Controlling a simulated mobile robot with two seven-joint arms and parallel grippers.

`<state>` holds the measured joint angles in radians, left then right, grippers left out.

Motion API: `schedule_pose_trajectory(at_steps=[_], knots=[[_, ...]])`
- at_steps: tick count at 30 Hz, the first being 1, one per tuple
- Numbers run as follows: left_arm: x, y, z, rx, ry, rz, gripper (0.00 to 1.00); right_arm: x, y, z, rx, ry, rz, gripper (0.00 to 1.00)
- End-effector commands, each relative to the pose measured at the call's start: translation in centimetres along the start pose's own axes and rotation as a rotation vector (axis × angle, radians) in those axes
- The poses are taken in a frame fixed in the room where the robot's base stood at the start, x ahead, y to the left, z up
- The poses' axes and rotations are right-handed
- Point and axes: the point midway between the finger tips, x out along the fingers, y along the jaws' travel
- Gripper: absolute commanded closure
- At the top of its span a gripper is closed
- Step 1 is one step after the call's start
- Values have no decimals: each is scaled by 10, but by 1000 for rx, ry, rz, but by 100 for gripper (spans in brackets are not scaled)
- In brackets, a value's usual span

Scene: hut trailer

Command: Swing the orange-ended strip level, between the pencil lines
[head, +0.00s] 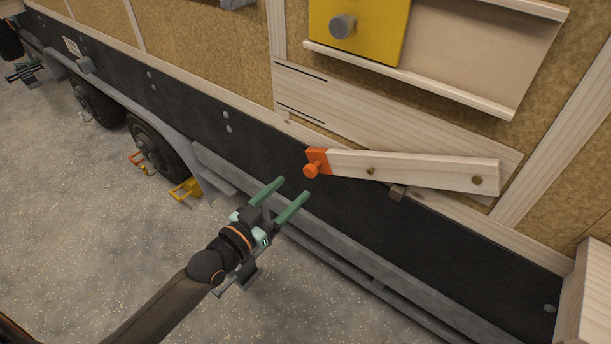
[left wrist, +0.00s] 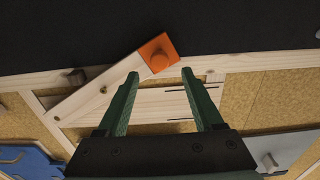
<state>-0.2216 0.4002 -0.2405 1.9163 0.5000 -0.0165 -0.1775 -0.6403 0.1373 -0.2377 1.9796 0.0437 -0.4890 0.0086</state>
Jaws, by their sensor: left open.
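The pale wooden strip (head: 420,170) is tilted across its backing board, its orange end (head: 318,157) hanging below the board's lower edge. An orange knob (head: 311,170) sticks out from that end. A round fastener (head: 477,180) sits at the strip's right end. The two pencil lines (head: 301,113) are on the board's left part, above the orange end. My left gripper (head: 294,188) is open and empty, just below and left of the knob, apart from it. In the left wrist view the orange end (left wrist: 158,53) shows beyond and between the fingertips (left wrist: 160,74).
A small brown block (head: 398,192) sits under the strip. A yellow panel (head: 360,30) with a grey knob is above, in a railed frame. The trailer's dark skirt and grey rail (head: 330,255) run below. A wooden post (head: 590,300) stands at lower right.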

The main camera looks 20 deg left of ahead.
Motion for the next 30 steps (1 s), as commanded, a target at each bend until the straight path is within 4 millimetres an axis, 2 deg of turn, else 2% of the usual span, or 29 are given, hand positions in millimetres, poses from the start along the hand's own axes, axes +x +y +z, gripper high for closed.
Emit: schedule_pose_trajectory(at_steps=[1,6,12,24,30], knots=[[10,0,-1,-1,4,-1,32,0,0,2,-1,-2,1,100],[38,0,0,-1,1,0,32,2,1,5,-2,-8,1,100],[59,0,1,0,-1,0,32,2,1,6,-2,-11,1,100],[65,0,1,0,-2,0,32,2,0,4,-2,-9,-1,100],[64,0,1,0,-2,0,53,2,0,3,-3,-5,-3,100]])
